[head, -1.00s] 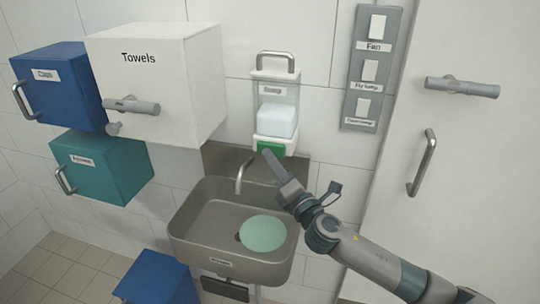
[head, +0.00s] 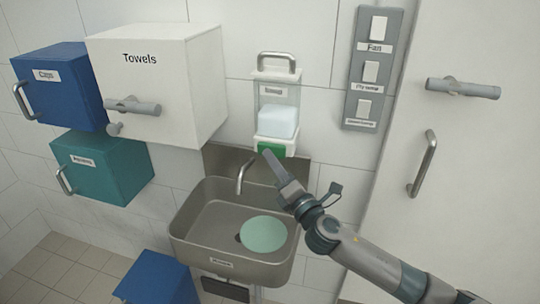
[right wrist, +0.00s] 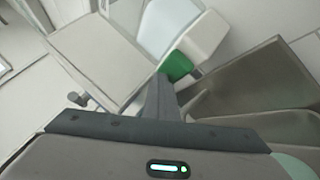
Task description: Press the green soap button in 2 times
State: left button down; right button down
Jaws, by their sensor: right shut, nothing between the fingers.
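The soap dispenser (head: 277,110) hangs on the tiled wall above the sink, with a clear upper part and a white lower part. Its green soap button (head: 271,149) is at the bottom front. My right gripper (head: 267,154) is shut and empty, its fingertips at the button and overlapping its lower edge in the head view. In the right wrist view the green button (right wrist: 177,66) shows just beyond the shut fingertips (right wrist: 160,76). I cannot tell whether the tips touch it or whether it is pressed in. My left gripper is not in view.
The sink (head: 190,226) with its tap (head: 241,178) lies below, holding a pale green disc (head: 263,234). The white Towels box (head: 150,75) juts out at left. A switch panel (head: 367,70) and a door handle (head: 423,163) are at right.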

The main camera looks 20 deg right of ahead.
jog(key=shift+s+a+f+p, duration=0.15)
jog(key=shift+s+a+p, duration=0.35)
jog(key=shift+s, duration=0.55)
jog(key=shift+s+a+f+p, duration=0.1)
jog(key=shift+s+a+p, duration=0.1)
jog(key=shift+s+a, duration=0.7)
jog(key=shift+s+d, duration=0.15)
jog(key=shift+d, duration=0.05)
